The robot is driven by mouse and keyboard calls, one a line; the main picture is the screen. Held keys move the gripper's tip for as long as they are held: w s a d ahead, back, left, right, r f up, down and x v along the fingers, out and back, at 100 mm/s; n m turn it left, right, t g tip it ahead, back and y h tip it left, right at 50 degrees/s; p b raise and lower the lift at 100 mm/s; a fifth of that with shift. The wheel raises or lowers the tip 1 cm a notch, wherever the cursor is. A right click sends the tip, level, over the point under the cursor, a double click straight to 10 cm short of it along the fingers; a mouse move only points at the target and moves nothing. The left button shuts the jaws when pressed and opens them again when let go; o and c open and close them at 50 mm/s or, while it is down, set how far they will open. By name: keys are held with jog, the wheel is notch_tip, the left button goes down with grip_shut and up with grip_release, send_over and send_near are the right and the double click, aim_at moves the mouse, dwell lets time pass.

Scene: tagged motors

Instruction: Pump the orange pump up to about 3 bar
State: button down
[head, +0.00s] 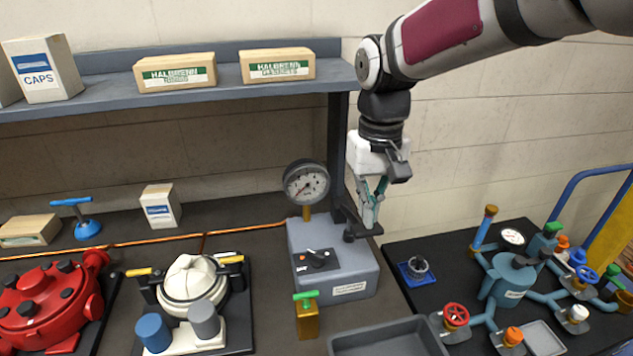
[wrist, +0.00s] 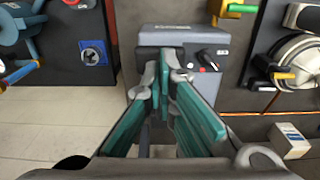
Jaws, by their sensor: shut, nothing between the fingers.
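A grey box-shaped unit (head: 335,275) carries a round pressure gauge (head: 306,183) on an orange neck (head: 306,212); I cannot tell whether it is the orange pump. The gauge's needle is too small to read surely. A black knob (head: 318,258) sits on its front. A dark bar (head: 366,231) with a black ball end is at its right back corner. My gripper (head: 370,222) points down there, shut and empty, its fingertips close to the bar; contact is unclear. In the wrist view the unit (wrist: 190,36) lies beyond the fingers (wrist: 163,75).
A yellow block with a green handle (head: 306,314) stands in front. A grey tray (head: 388,340) is at front right, a blue-based dial (head: 416,270) right. A valve assembly (head: 512,278) fills the right. The shelf (head: 205,92) and its post (head: 337,150) stand behind, near my gripper.

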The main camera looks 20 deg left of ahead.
aim_at(366, 238)
jog(key=shift+f+b, duration=1.2)
jog(key=shift+f, duration=2.45)
jog(key=shift+r+p, duration=1.45)
jog(key=shift+r, duration=1.2)
jog(key=shift+f, duration=0.15)
jog(key=shift+f+b, duration=0.8)
jog(key=shift+f, duration=1.65)
jog(key=shift+r+p, duration=1.3)
jog(key=shift+r, duration=1.35)
jog(key=shift+f, duration=0.1)
